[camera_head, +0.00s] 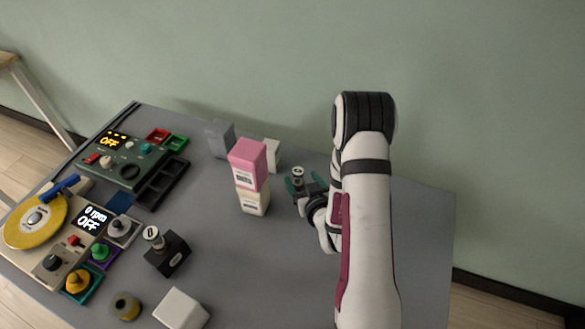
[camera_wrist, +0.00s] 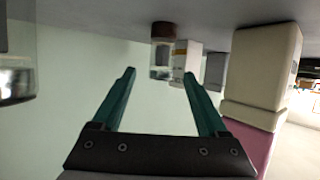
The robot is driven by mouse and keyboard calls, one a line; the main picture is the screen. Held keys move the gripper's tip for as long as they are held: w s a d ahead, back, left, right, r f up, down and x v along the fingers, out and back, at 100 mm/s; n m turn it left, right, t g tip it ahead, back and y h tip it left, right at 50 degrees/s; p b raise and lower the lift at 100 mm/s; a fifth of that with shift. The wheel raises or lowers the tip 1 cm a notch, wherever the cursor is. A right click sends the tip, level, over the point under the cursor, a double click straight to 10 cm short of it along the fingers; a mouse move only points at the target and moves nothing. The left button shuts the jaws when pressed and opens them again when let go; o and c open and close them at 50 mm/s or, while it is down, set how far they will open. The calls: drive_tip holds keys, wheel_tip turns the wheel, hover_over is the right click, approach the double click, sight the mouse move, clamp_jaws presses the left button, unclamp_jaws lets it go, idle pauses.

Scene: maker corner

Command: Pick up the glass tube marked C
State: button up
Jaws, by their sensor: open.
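My gripper (camera_head: 304,184) is open and empty at the right-hand part of the table; its two green fingers also show in the wrist view (camera_wrist: 158,76), which is upside down. A small glass tube with a pale round top (camera_head: 298,174) stands just beyond the fingers. In the wrist view this tube (camera_wrist: 161,58) has a brown end and appears ahead, between the finger lines, apart from both. A second clear glass tube (camera_wrist: 16,84) is cut off at the wrist view's left edge. I cannot read a C on either. Another tube (camera_head: 152,234) sits in a black holder (camera_head: 168,259).
A pink block (camera_head: 247,168) on a cream block (camera_head: 253,200) stands close left of my gripper. White (camera_head: 272,153) and grey (camera_head: 220,138) blocks stand behind. Control boxes (camera_head: 125,160) and a yellow disc (camera_head: 35,222) fill the left side. Table (camera_head: 250,265) is clear in front.

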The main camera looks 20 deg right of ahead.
sight(295, 169)
drive_tip(key=x, duration=0.7)
drive_tip(key=shift+r, duration=0.1)
clamp_jaws()
